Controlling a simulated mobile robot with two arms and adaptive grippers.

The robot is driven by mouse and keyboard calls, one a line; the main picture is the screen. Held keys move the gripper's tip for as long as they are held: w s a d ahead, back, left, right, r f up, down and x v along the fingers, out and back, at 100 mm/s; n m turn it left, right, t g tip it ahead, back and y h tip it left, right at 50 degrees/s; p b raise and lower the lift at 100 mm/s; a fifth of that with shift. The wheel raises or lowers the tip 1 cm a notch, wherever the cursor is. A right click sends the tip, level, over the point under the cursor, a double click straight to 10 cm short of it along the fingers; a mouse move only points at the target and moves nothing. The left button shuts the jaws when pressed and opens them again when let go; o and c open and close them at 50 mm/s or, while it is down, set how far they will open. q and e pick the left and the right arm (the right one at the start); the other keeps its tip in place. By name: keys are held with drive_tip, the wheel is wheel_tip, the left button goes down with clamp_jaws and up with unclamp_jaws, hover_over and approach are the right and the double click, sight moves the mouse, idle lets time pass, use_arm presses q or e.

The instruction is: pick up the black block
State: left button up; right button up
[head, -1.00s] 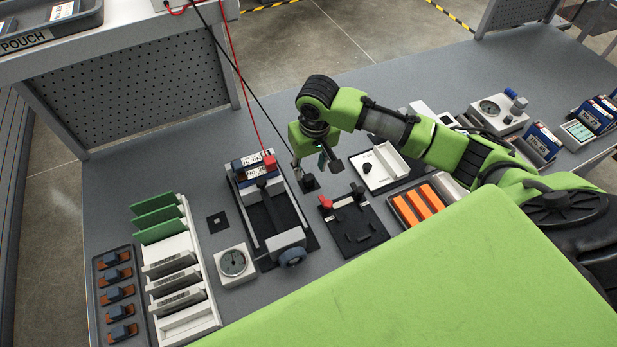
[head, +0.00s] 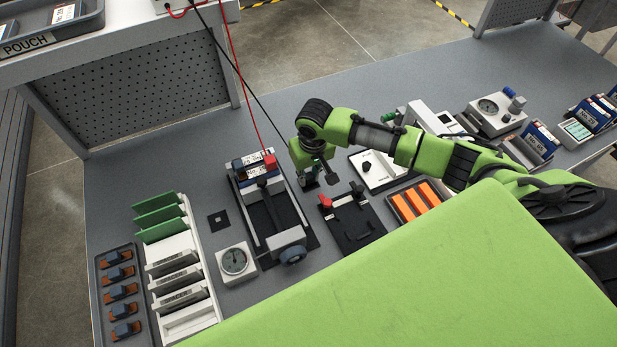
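A small black block (head: 310,185) stands on the grey bench, just right of the long black-and-grey fixture. Its upper part is hidden by my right gripper (head: 308,176). My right arm reaches in from the right, and this gripper points down right at the block. The fingertips are small and partly covered by the green wrist, so I cannot tell whether they are apart or closed on the block. My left gripper is not in view.
The fixture (head: 272,215) with a red-capped lead stands close on the left. A black plate (head: 352,231) with a red clip lies close on the right. A round gauge (head: 234,261) and card rack (head: 172,268) are further left.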

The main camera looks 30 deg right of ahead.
drive_tip(key=shift+r, duration=0.1)
clamp_jaws()
drive_tip(key=shift+r, duration=0.65)
drive_tip(key=s+d+r+b, duration=0.2)
drive_tip(key=s+d+r, duration=0.3)
drive_tip(key=s+r, duration=0.6)
drive_tip(key=shift+s+r+b, duration=0.25)
drive_tip(key=shift+s+b, duration=0.1)
drive_tip(key=shift+s, duration=0.65)
drive_tip(key=shift+d, duration=0.1)
